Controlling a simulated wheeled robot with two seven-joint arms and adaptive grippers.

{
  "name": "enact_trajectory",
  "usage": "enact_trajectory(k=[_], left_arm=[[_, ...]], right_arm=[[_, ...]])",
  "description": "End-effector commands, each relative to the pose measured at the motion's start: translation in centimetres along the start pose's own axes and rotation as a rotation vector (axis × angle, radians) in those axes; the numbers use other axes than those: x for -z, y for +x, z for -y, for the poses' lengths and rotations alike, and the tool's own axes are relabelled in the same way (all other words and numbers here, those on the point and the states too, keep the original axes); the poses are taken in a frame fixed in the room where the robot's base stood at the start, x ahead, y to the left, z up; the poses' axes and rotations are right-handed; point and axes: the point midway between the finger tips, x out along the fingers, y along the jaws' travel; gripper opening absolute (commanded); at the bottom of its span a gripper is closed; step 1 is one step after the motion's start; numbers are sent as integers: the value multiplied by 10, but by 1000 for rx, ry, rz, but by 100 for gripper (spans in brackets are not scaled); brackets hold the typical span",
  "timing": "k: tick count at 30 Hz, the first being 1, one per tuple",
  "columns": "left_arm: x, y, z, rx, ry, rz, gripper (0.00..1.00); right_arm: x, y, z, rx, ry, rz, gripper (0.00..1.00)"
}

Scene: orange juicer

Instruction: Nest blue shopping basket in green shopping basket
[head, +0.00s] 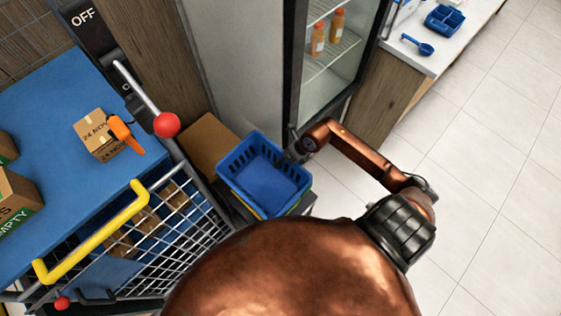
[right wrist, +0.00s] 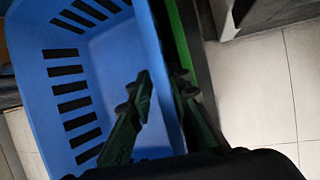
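The blue shopping basket (head: 263,178) is upright in the middle of the head view, empty. A thin yellow-green edge (head: 246,208) shows below it. In the right wrist view a green rim (right wrist: 187,40) runs just outside the blue basket's wall (right wrist: 72,92); the rest of the green basket is hidden. My right gripper (head: 296,152) is at the blue basket's right rim. In the right wrist view its fingers (right wrist: 160,95) straddle that wall, one inside and one outside, and stand apart with no clear grip on it. My left gripper is out of view.
A blue counter (head: 60,120) with cardboard boxes (head: 95,130) and a wire cart with a yellow handle (head: 100,245) stand left. A fridge with orange bottles (head: 318,38) is behind. A white counter (head: 400,55) is at upper right. Tiled floor on the right is clear.

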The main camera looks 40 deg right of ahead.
Motion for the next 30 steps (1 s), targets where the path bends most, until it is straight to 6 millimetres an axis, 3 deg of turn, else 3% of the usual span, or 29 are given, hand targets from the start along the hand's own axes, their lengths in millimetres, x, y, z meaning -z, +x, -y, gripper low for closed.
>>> enact_trajectory(k=[13,24,30], left_arm=[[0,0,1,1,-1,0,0],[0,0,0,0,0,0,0],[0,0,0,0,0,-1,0]], right_arm=[[2,-7,3,5,0,-4,25],[1,-80,2,6,-3,-1,25],[1,-109,2,4,-1,-1,25]])
